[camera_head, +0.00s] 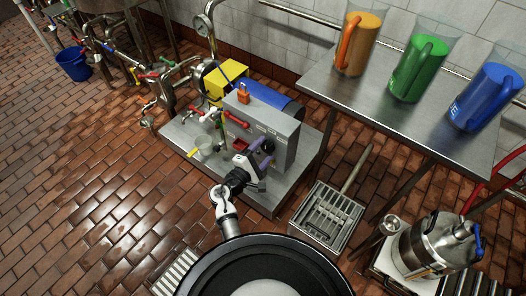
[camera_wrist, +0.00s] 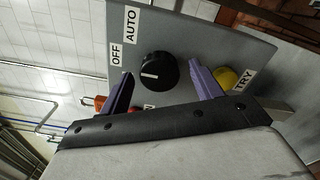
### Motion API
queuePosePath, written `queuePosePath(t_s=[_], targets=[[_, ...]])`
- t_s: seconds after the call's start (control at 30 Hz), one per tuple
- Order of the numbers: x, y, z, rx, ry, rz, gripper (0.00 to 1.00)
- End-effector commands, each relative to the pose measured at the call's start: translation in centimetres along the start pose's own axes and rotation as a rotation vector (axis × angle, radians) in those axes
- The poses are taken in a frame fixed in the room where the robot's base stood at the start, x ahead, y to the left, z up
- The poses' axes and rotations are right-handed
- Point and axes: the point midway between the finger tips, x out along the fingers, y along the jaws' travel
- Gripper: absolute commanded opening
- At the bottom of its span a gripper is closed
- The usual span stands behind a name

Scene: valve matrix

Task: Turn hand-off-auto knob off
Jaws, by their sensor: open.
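The black hand-off-auto knob (camera_wrist: 157,71) is on a grey panel in the wrist view. Its white pointer line faces left in that picture. The OFF label (camera_wrist: 117,54) is at upper left of the knob and the AUTO label (camera_wrist: 131,23) is farther up. A label at lower left is mostly hidden by my gripper. My gripper (camera_wrist: 160,78) is open, with one purple finger on each side of the knob; I cannot tell whether either touches it. In the head view my gripper (camera_head: 262,155) is at the grey control box (camera_head: 270,128); the knob is not discernible there.
A yellow button (camera_wrist: 226,78) with a TRY label (camera_wrist: 244,79) is close by the right finger. A red-orange part (camera_wrist: 100,103) shows beyond the left finger. A steel table (camera_head: 370,95) with colored jugs is at right. A floor drain (camera_head: 327,215) is in front.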

Motion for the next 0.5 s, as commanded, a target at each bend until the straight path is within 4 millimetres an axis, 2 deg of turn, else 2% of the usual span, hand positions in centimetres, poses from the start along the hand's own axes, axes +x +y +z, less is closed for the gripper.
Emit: queuePosePath(t_s=[0.13,0.23,0.37,0.5], targets=[[-0.3,0.0,0.0,0.0,0.0,0.001,0.64],[-1.2,0.0,-0.1,0.0,0.002,0.001,0.64],[-3.7,-0.1,-0.1,-0.001,0.004,0.001,0.64],[-7.1,-0.1,-0.1,-0.001,0.004,0.001,0.64]])
